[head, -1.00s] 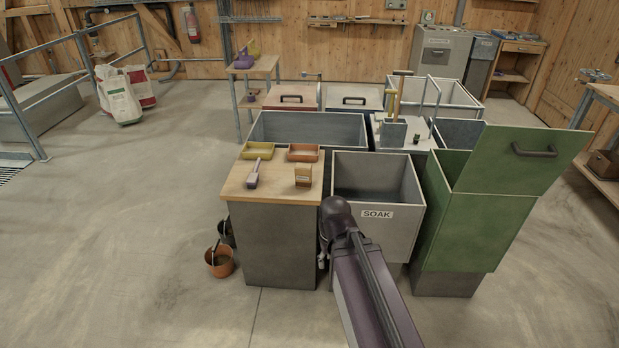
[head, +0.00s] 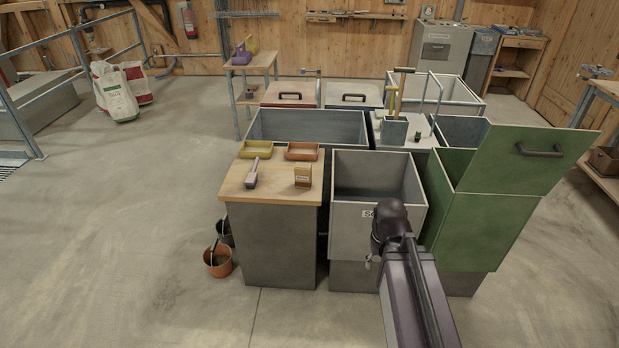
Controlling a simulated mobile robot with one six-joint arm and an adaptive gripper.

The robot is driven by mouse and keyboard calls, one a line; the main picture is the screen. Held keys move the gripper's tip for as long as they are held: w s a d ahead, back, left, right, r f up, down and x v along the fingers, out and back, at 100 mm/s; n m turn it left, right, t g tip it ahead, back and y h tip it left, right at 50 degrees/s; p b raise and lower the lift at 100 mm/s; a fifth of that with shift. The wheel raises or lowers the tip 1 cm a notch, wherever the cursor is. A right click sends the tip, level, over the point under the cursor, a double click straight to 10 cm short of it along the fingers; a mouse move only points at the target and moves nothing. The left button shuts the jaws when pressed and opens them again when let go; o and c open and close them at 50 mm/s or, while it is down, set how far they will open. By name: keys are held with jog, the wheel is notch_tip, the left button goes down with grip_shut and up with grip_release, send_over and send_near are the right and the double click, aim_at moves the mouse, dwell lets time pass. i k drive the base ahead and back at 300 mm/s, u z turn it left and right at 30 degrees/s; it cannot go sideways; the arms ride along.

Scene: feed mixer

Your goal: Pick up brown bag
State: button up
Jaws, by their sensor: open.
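The brown bag (head: 303,175) is a small upright brown packet with a pale label. It stands near the front right of the wooden worktop (head: 236,191) on a grey cabinet. Nothing touches it from above. My arm rises from the bottom edge, right of the worktop, and its dark rounded joint is in front of the grey SOAK bin (head: 347,217).
A purple-grey scoop (head: 252,173) lies left of the bag. A yellow tray (head: 265,150) and an orange tray (head: 301,151) sit behind. The open green bin (head: 477,228) stands right.

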aim_at(303, 172)
jog(key=u, duration=0.05)
jog(key=i, duration=1)
jog(key=z, duration=0.05)
